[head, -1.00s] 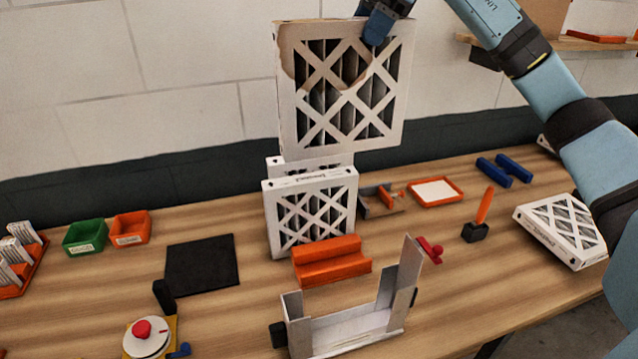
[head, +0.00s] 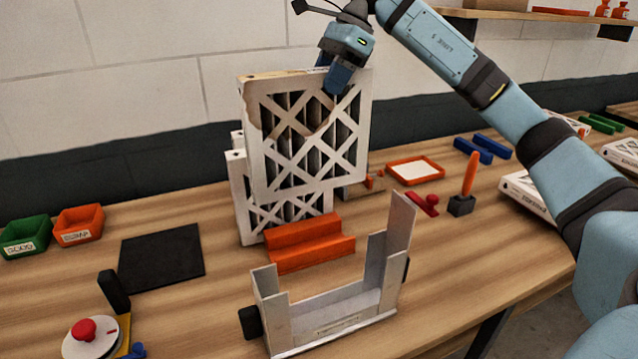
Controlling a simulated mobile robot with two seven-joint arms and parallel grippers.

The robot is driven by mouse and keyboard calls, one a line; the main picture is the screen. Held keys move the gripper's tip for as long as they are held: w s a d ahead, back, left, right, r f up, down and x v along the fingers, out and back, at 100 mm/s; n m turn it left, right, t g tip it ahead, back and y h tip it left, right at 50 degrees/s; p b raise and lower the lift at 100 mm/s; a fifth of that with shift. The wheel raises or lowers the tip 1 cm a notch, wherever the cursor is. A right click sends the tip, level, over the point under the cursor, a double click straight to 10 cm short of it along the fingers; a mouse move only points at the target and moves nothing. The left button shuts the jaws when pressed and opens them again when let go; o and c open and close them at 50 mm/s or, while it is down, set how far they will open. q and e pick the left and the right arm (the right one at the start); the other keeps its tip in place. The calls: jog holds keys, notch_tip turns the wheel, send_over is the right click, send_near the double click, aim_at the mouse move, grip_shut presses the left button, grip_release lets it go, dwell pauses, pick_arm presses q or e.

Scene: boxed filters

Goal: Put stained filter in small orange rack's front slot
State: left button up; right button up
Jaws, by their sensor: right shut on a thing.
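The stained filter (head: 300,178) is a white-framed panel with a lattice face and a brown stain at its upper left. My right gripper (head: 338,80) is shut on its top edge and holds it upright. The small orange rack (head: 310,243) stands on the table below and in front of it in the picture. The held filter's bottom edge appears above the rack, apart from it. White filters (head: 240,200) stand upright at the rack's back, partly hidden by the held one; whether they sit in its slots I cannot tell. My left gripper is not in view.
A grey-white open holder (head: 335,318) with tall ends stands in front of the rack. A black mat (head: 162,256) lies left, with green (head: 25,237) and orange (head: 78,226) bins beyond.

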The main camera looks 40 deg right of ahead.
aim_at(355, 112)
notch_tip(355, 112, down, 18)
jog(key=shift+w+r, duration=0.1)
dwell(0.4)
jog(key=shift+b, duration=0.3)
jog(key=o, duration=0.8)
jog(key=shift+r, duration=0.2)
jog(key=v, duration=1.1)
jog(key=shift+d+r, duration=0.25)
jog(key=shift+r, duration=0.05)
